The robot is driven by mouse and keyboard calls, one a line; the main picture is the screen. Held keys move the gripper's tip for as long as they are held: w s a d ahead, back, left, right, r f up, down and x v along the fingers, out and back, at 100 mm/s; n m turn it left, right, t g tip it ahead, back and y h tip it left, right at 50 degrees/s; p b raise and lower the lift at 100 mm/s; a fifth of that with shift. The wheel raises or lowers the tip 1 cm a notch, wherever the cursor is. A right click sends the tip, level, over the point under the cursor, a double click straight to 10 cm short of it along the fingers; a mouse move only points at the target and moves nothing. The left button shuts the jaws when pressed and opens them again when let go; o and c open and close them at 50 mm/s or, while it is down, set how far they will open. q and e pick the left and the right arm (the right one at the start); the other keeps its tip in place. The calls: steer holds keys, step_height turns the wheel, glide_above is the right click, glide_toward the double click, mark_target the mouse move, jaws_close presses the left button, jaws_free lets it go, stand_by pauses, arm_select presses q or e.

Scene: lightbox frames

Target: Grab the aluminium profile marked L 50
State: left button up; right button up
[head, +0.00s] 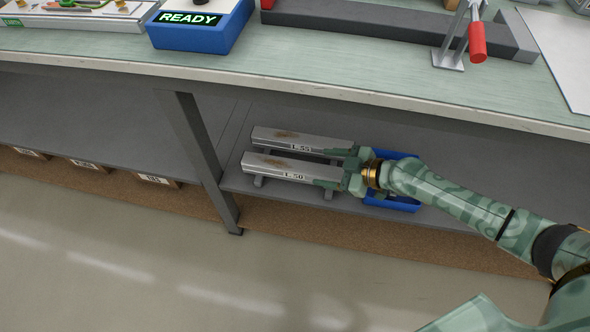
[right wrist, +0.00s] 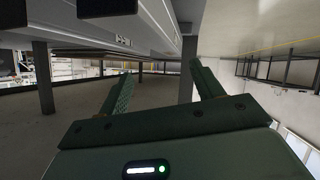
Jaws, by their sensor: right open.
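The aluminium profile marked L 50 (head: 275,165) lies on the lower shelf under the bench, in front of a second profile marked L 55 (head: 285,138). My right gripper (head: 328,168) is at the right end of the L 50 profile, one finger toward each long side. It is open; I cannot tell whether a finger touches the bar. In the right wrist view its two fingers (right wrist: 163,85) stand apart, with a grey marked bar (right wrist: 95,35) beyond them. My left gripper is not in view.
A blue bin (head: 404,203) stands on the shelf behind my right wrist. A dark shelf post (head: 200,150) is left of the profiles. The bench top (head: 350,70) overhangs the shelf. A blue READY box (head: 225,38) sits on top.

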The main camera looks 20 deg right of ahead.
mark_target(300, 168)
steer(key=x, duration=0.6)
steer(key=b+x, duration=0.1)
steer(key=x, duration=0.1)
steer(key=shift+s+a+f, duration=0.2)
steer(key=shift+s+f, duration=0.1)
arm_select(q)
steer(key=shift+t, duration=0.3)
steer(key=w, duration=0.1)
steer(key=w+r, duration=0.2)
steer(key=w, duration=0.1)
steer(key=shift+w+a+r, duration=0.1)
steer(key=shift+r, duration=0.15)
arm_select(e)
steer(key=c, duration=1.2)
